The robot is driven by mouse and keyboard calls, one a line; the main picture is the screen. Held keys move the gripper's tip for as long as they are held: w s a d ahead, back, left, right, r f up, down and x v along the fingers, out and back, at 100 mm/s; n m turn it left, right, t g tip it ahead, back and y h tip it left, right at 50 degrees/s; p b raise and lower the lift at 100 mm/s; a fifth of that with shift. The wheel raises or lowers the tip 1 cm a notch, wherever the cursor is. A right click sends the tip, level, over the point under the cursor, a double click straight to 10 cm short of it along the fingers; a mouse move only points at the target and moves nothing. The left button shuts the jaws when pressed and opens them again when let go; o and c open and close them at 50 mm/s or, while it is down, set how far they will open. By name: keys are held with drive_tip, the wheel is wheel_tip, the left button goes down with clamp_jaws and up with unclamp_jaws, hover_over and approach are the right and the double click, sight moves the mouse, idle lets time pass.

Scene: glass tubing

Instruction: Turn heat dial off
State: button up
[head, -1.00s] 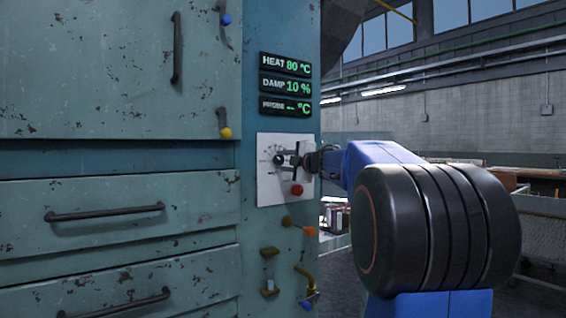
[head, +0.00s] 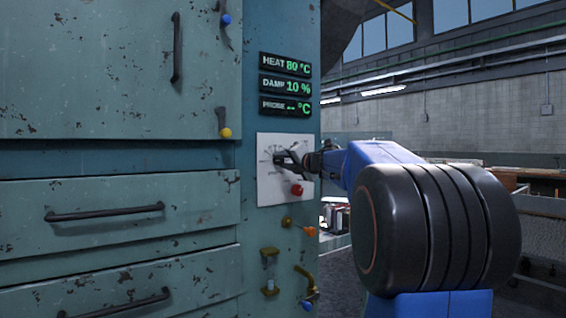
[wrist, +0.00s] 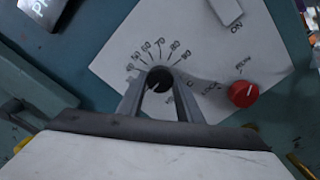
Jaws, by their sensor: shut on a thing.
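The heat dial is a small black knob (wrist: 158,79) on a white plate (wrist: 110,60) with printed numbers around it. My gripper (wrist: 159,88) is shut on this knob, one finger on each side, in the wrist view. In the head view my gripper (head: 292,160) reaches the plate (head: 268,188) from the right and mostly hides the knob. The heat display (head: 286,64) above the plate reads 80 °C.
A red knob (wrist: 243,94) sits on the plate close to my gripper, with a pale switch (wrist: 226,10) marked ON beyond it. Drawer handles (head: 105,212) stick out at the left.

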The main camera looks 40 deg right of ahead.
drive_tip(key=shift+f+n, duration=0.15)
drive_tip(key=shift+n, duration=0.15)
drive_tip(key=o, duration=1)
drive_tip(key=shift+o, duration=0.2)
drive_tip(key=shift+s, duration=0.15)
drive_tip(key=shift+s, duration=0.3)
drive_tip(key=s, duration=1.6)
drive_tip(key=shift+s, duration=0.3)
